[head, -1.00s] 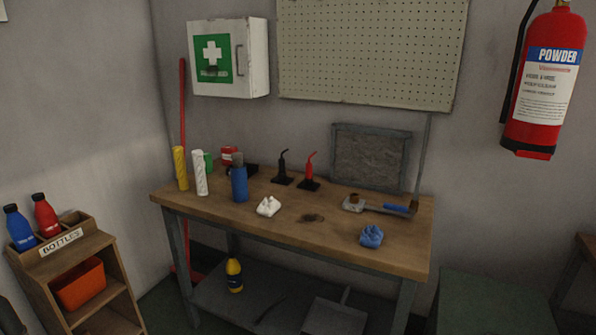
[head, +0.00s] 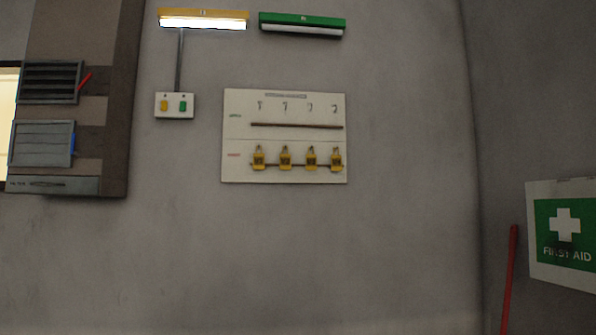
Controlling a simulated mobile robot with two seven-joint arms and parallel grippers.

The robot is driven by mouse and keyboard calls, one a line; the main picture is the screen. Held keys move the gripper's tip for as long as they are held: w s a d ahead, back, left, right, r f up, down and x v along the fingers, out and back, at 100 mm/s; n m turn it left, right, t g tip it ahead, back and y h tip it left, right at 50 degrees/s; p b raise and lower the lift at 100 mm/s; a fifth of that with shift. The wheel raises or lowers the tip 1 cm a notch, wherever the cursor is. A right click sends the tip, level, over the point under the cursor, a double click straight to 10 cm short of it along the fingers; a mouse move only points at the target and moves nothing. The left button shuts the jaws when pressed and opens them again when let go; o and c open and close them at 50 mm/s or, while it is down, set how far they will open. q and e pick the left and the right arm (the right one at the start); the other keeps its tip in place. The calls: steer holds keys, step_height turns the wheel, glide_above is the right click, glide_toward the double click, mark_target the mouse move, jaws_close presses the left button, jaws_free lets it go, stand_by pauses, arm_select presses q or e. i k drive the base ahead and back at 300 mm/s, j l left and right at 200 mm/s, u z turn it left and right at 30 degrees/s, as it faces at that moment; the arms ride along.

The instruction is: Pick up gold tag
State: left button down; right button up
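Several gold tags hang in a row on the lower half of a white wall board. The leftmost gold tag (head: 259,159) is at the left of the row, and the rightmost gold tag (head: 336,160) is near the board's right edge. The board (head: 240,107) has a row of small hooks (head: 285,105) above a dark brown rail (head: 297,125), with nothing seen hanging on them. Neither of my grippers is in the head view.
A two-button switch box (head: 174,105) is left of the board, under a lit yellow lamp (head: 203,19) and a green lamp (head: 302,24). A shuttered panel (head: 50,82) is far left. A first aid box (head: 563,232) and red pole (head: 509,279) are at right.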

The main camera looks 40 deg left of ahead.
mark_target(336, 160)
steer(key=i+u, duration=0.25)
steer(key=u, duration=0.15)
steer(key=i+u, duration=0.25)
steer(key=u, duration=0.15)
steer(key=i+l+u, duration=0.15)
steer(key=u, duration=0.25)
steer(key=i+l+u, duration=0.1)
steer(key=i+u, duration=0.25)
steer(key=i+l+u, duration=0.1)
steer(key=u, duration=0.25)
steer(key=i+l+u, duration=0.35)
steer(key=k+j, duration=0.05)
steer(key=j, duration=0.05)
